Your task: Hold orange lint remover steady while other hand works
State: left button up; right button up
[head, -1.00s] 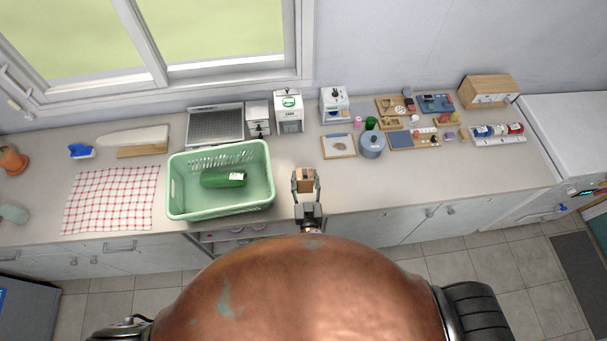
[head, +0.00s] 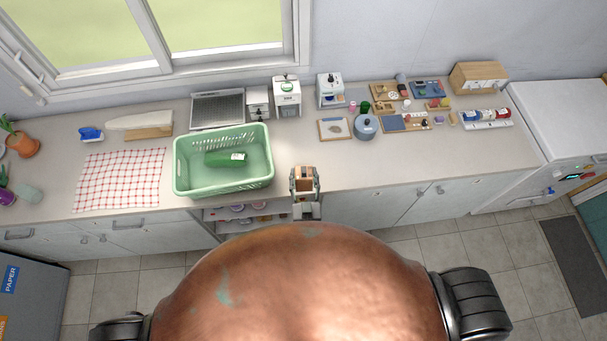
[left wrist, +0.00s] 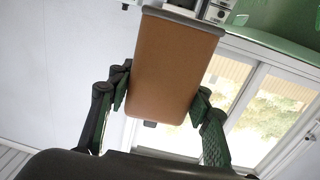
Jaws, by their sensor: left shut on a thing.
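The lint remover (head: 305,185) looks like an orange-brown block with a dark edge and a paler top end. My left gripper (head: 305,174) is shut on it near the counter's front edge, to the right of the green basket. In the left wrist view, the lint remover (left wrist: 172,72) is between the two green-padded fingers of the left gripper (left wrist: 160,92), one on each side. The wall and window show behind it, and it looks raised from the counter. My right gripper is in neither current view.
The green basket (head: 182,178) holds a green bottle (head: 226,159). A checked cloth (head: 120,180) lies to its left. A grey-blue pot (head: 365,126) and several small items on trays stand at the back right. The counter right of my left gripper (head: 430,160) is clear.

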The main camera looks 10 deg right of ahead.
pick_arm(q)
jog(key=shift+a, duration=0.15)
jog(key=shift+w+f, duration=0.1)
jog(key=shift+w, duration=0.1)
